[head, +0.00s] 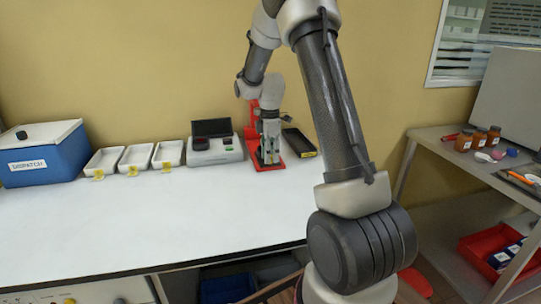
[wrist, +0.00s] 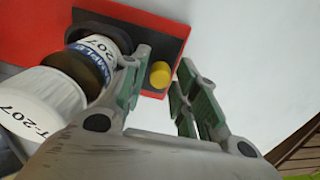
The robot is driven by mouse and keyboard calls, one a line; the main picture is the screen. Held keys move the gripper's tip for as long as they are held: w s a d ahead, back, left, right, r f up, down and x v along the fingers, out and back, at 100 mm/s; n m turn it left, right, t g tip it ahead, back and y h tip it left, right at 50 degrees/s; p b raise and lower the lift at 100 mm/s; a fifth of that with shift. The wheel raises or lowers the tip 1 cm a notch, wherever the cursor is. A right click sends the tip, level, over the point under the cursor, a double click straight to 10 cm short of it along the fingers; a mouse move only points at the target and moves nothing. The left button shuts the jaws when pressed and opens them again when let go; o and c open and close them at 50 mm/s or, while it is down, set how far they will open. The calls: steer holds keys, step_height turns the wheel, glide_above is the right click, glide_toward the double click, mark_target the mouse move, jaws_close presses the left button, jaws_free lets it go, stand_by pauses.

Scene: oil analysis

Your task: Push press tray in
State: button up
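The red press (head: 252,138) stands on the white bench against the wall, partly hidden by my arm. In the wrist view its dark tray (wrist: 172,40) shows at the edge of the red base (wrist: 30,30), with a yellow knob (wrist: 160,74) on it. A brown jar (wrist: 88,70) with a white label and a white cap (wrist: 40,103), marked T-207, stands at the tray, left of my fingers. My gripper (wrist: 166,64) is open, pointing down at the tray, its fingertips on either side of the knob. Whether they touch it is unclear.
A grey device (head: 215,148) stands left of the press and a black tray (head: 299,142) right of it. Several white trays (head: 137,158) and a blue dispatch box (head: 45,155) stand farther left. The bench front is clear.

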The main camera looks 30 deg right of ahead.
steer(key=shift+f, duration=0.25)
steer(key=shift+c, duration=0.3)
jaws_close()
steer(key=w, duration=0.2)
steer(key=w+d, duration=0.1)
steer(key=w, duration=0.2)
steer(key=w+d, duration=0.1)
steer(key=w, duration=0.1)
steer(key=shift+w, duration=0.2)
steer(key=shift+o, duration=0.3)
jaws_free()
